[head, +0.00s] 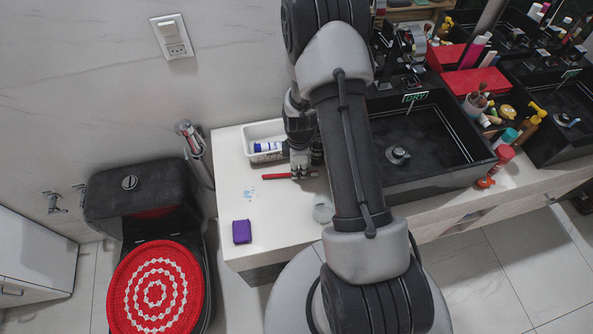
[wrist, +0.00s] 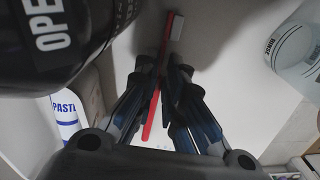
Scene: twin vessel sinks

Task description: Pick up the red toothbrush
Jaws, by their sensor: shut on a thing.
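The red toothbrush (wrist: 151,112) runs between the two fingers of my gripper (wrist: 163,92) in the wrist view. Its pale bristle head is at the top and its red handle end points down. My gripper is shut on it, around the middle of its length. In the head view the red toothbrush (head: 277,177) shows to the left of my gripper (head: 304,172), at the white countertop (head: 281,212). Part of it is hidden behind the fingers. I cannot tell whether it touches the counter.
A white tray (head: 248,133) with a paste tube (head: 268,146) stands just behind my gripper. A purple box (head: 242,232) lies near the counter's front left. A pale cup (head: 323,210) stands in front, partly behind my arm. The black sink (head: 430,137) is to the right.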

